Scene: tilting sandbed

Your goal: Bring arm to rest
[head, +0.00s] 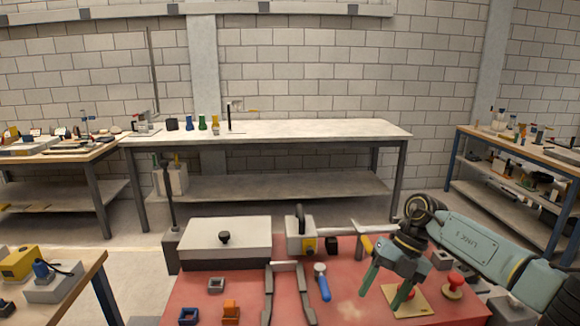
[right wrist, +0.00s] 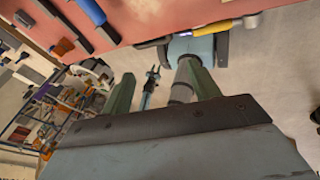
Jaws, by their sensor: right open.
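My right arm (head: 475,243) comes in from the right over the red-topped bench (head: 340,290). My right gripper (head: 381,298) points down, open and empty, with its two green fingers apart. It hangs near a tan board with a red knob (head: 405,299); whether it touches the board cannot be told. In the right wrist view both fingers of the right gripper (right wrist: 160,85) stand apart with nothing between them. A small forked teal and dark shape between them may be my left gripper (right wrist: 152,85), too small to judge. The left arm does not show in the head view.
A lidded grey box (head: 225,250), a grey-and-yellow device (head: 301,238), a blue-handled tool (head: 323,285), a dark fork-like frame (head: 288,285) and an orange block (head: 231,311) crowd the bench. A red mushroom knob (head: 453,282) sits right of the gripper. Open floor lies behind the bench.

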